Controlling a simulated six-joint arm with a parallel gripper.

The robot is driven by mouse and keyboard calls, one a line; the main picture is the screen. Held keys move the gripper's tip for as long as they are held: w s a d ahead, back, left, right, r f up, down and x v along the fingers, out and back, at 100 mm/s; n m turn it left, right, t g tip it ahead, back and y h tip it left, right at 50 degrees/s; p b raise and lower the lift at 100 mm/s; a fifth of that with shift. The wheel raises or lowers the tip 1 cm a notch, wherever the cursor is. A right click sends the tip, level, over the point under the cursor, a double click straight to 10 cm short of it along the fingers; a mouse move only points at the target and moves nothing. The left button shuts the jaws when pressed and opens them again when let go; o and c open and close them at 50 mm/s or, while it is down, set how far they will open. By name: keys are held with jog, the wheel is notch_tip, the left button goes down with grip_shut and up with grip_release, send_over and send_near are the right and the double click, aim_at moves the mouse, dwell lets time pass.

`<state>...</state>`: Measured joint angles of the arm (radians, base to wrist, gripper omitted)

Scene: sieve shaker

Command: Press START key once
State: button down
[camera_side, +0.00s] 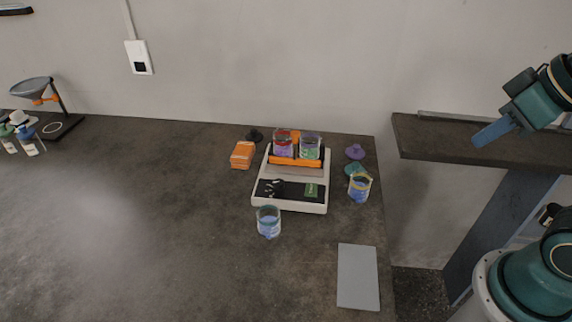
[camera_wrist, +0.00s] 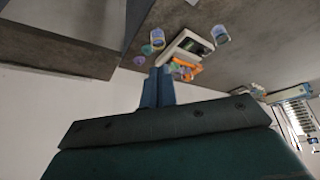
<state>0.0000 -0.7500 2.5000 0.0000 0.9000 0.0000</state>
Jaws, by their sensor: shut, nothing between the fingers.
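The sieve shaker (camera_side: 299,171) stands on the dark bench in the side view, a white base with an orange clamp and two small jars on top. Its black front panel (camera_side: 291,189) carries a green key or label (camera_side: 311,190) at the right and dark knobs at the left; the lettering is too small to read. The shaker also shows, small and tilted, in the wrist view (camera_wrist: 184,47). My gripper (camera_side: 478,143) is at the far right in the side view, well away from the shaker and above the side shelf. Its blue fingers (camera_wrist: 157,72) are shut and empty.
Jars stand in front (camera_side: 268,222) and to the right (camera_side: 360,187) of the shaker. An orange block (camera_side: 243,155) lies at its left, purple (camera_side: 355,152) and teal lids at its right. A grey plate (camera_side: 357,277) lies near the bench's right edge. The bench's left middle is clear.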

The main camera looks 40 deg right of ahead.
dwell(0.7)
jog(key=n+t, duration=0.4)
jog(key=n, duration=0.4)
send_over(315, 191)
notch_tip(315, 191, down, 16)
jog(key=shift+a, duration=0.1)
jog(key=shift+f, duration=4.35)
